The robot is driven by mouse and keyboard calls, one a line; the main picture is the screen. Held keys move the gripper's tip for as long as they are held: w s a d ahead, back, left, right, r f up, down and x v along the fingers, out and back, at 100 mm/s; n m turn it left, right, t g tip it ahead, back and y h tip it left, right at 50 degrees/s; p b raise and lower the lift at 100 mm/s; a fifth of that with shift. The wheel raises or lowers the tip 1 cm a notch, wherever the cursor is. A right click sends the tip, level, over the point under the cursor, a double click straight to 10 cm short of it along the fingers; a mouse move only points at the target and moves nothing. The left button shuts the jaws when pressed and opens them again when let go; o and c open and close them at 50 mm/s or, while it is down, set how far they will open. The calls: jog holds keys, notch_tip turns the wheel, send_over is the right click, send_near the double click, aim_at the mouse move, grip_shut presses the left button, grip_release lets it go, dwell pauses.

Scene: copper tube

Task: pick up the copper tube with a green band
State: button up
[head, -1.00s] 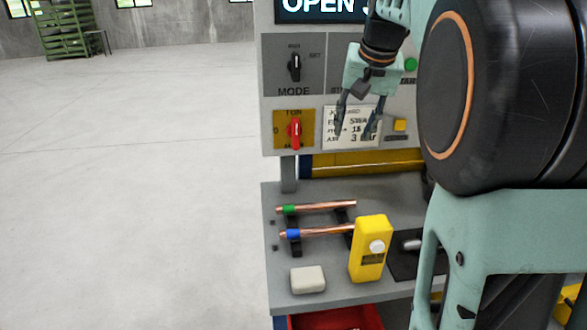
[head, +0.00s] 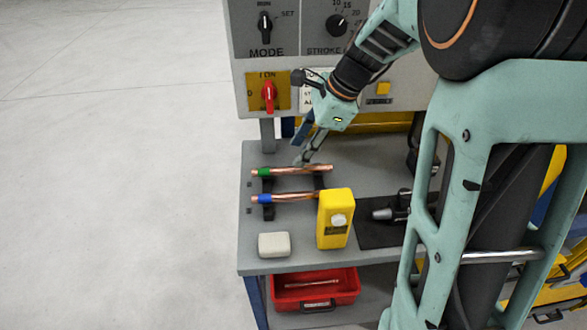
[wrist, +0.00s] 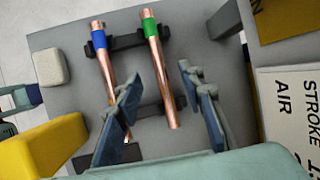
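The copper tube with a green band (head: 295,170) lies across two dark rests on the grey shelf; it also shows in the wrist view (wrist: 160,75). A second copper tube with a blue band (head: 290,197) lies parallel on the same rests, nearer the front. My gripper (head: 304,160) is above and behind the green-banded tube, close to its middle. In the wrist view my gripper (wrist: 160,92) has its fingers spread apart, with the lower part of the green-banded tube showing between them. The left finger partly overlaps the blue-banded tube. I cannot tell the exact height of the fingertips above the tube.
A yellow box-shaped device (head: 335,220) stands in front of the tubes' right ends. A pale block (head: 274,245) lies at the shelf's front left. A dark tool (head: 393,210) lies on the right. The control panel (head: 290,50) rises behind; a red bin (head: 315,288) sits below.

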aim_at(288, 168)
jog(key=x, duration=0.7)
jog(key=shift+s+d, duration=0.1)
jog(key=shift+s, duration=0.1)
grip_shut()
